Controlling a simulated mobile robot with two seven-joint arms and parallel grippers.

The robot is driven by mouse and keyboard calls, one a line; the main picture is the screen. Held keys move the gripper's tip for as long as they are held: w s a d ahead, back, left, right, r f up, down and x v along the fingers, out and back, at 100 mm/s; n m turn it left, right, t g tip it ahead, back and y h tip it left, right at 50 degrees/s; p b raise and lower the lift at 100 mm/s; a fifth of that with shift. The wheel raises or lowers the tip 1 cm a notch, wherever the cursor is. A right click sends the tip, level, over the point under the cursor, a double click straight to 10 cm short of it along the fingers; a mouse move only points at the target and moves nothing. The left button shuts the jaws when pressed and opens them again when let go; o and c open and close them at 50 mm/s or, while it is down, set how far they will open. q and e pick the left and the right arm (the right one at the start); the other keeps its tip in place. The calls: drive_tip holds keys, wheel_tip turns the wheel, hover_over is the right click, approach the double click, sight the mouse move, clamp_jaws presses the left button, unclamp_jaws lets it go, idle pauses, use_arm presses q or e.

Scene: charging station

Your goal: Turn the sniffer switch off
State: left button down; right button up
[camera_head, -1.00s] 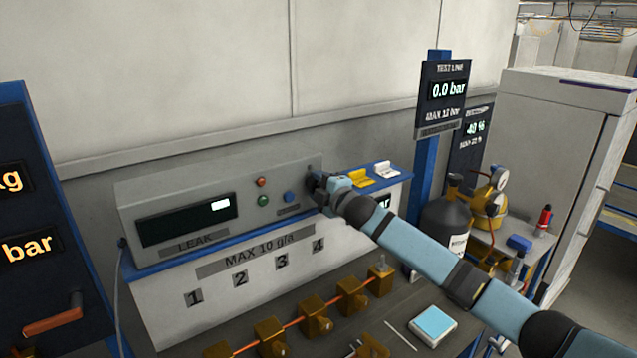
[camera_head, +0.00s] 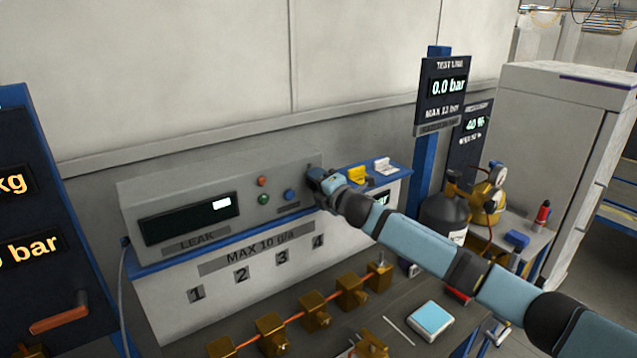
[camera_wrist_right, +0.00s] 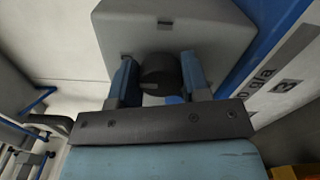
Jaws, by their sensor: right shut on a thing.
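The leak detector box (camera_head: 185,205) is a grey unit with a dark display, on the blue-edged shelf. My right gripper (camera_head: 318,180) is at the right end of its front face. In the right wrist view, the gripper (camera_wrist_right: 160,78) is shut on a round dark knob (camera_wrist_right: 158,73), the sniffer switch, with one blue finger on each side. The knob has a pale mark near its lower left. In the head view my gripper hides the knob. My left gripper is not in view.
Red, green and blue buttons (camera_head: 263,199) sit left of the gripper. Brass valves (camera_head: 315,313) line the bench below. The test line sign (camera_head: 444,95) stands on a blue post at right.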

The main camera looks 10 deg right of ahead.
drive_tip(key=o, duration=0.9)
use_arm(q)
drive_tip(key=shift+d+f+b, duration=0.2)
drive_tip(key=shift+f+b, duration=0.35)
drive_tip(key=shift+b, duration=0.05)
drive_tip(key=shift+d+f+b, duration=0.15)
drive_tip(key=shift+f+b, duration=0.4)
drive_tip(key=shift+b, duration=0.05)
use_arm(e)
drive_tip(key=v, duration=1.4)
drive_tip(key=shift+w, duration=0.1)
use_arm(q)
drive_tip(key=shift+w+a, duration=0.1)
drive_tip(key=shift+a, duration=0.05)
use_arm(e)
drive_tip(key=shift+f, duration=0.1)
